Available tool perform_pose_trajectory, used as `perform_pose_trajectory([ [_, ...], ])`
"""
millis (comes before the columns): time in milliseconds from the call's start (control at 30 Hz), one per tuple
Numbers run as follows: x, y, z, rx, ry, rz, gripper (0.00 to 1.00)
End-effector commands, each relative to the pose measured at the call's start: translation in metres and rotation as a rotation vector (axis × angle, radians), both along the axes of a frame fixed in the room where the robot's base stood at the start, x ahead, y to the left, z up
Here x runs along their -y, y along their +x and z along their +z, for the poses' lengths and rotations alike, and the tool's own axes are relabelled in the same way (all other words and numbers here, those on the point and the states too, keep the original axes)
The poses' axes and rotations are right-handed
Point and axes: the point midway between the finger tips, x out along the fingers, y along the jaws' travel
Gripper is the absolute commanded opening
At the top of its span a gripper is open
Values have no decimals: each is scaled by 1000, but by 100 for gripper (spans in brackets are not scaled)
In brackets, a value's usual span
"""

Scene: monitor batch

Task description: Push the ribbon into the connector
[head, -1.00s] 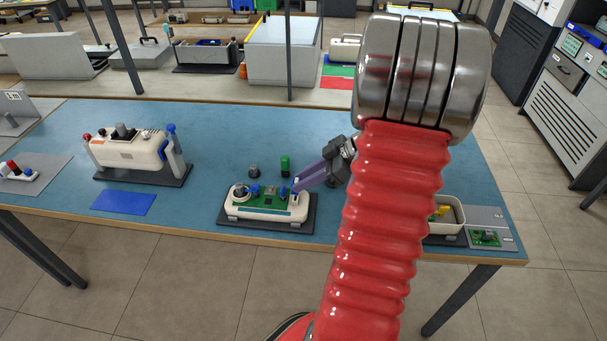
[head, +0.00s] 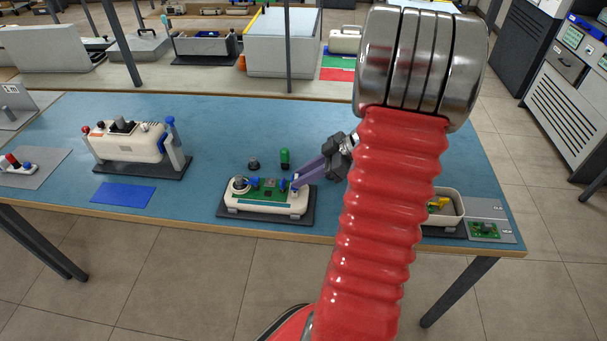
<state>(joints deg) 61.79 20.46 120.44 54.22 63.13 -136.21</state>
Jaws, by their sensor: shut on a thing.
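A white device (head: 266,208) with a green circuit board (head: 268,184) in its top stands on a dark base plate near the table's front edge. My gripper (head: 297,181) reaches down from the right, its purple fingers at the right end of the board. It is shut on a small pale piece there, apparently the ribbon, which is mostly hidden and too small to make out. The connector cannot be told apart from the small parts on the board. Whether the ribbon touches it cannot be seen.
A green cylinder (head: 285,158) and a grey knob (head: 254,164) stand just behind the device. A blue mat (head: 123,194) and a larger white device (head: 128,146) are to the left. A white tray (head: 458,208) with yellow pieces stands at the right, partly behind my arm.

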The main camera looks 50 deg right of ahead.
Motion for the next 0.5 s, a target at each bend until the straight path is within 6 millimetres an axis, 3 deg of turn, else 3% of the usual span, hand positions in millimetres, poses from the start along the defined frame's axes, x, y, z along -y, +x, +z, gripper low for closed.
perform_pose_trajectory([
  [500, 0, 0, -9, 0, 1, 1, 0],
])
